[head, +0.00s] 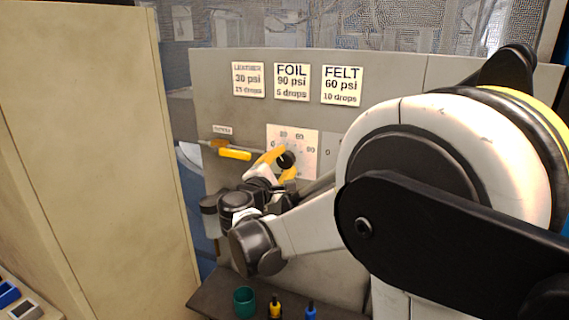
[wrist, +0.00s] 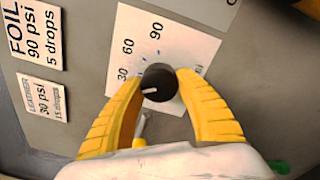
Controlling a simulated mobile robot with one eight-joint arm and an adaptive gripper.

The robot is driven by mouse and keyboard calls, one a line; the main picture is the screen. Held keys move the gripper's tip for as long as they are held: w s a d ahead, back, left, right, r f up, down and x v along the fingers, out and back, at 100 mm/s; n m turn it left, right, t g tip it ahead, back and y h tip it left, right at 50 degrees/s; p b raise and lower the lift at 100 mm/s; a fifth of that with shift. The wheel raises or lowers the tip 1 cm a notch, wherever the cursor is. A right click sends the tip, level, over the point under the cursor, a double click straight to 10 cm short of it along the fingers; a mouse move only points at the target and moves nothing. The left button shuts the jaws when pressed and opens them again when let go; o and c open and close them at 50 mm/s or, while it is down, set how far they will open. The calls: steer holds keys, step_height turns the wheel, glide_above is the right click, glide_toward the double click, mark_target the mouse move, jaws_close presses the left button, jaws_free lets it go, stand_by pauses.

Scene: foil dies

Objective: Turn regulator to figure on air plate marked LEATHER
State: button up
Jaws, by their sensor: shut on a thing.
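The regulator is a round black knob (wrist: 160,83) with a white pointer line, on a white dial card (wrist: 197,62) that also shows in the head view (head: 308,138). My gripper (wrist: 160,86) is shut on the knob, with one yellow finger on each side; it also shows in the head view (head: 284,163). In the wrist view, the pointer points left and slightly down, a little below the figure 30. The LEATHER plate (wrist: 43,97) reads 30 psi, 15 drops; it is top left on the panel in the head view (head: 248,80).
FOIL (head: 292,82) and FELT (head: 342,85) plates hang beside LEATHER. A yellow-handled lever (head: 235,153) sits left of the dial under a small label. A teal cup (head: 244,302) and small bottles (head: 275,307) stand on the shelf below. A tall beige cabinet (head: 95,150) stands left.

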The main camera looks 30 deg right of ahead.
steer(key=shift+m, duration=1)
steer(key=o, duration=1.2)
steer(key=v, duration=1.2)
steer(key=shift+d, duration=0.1)
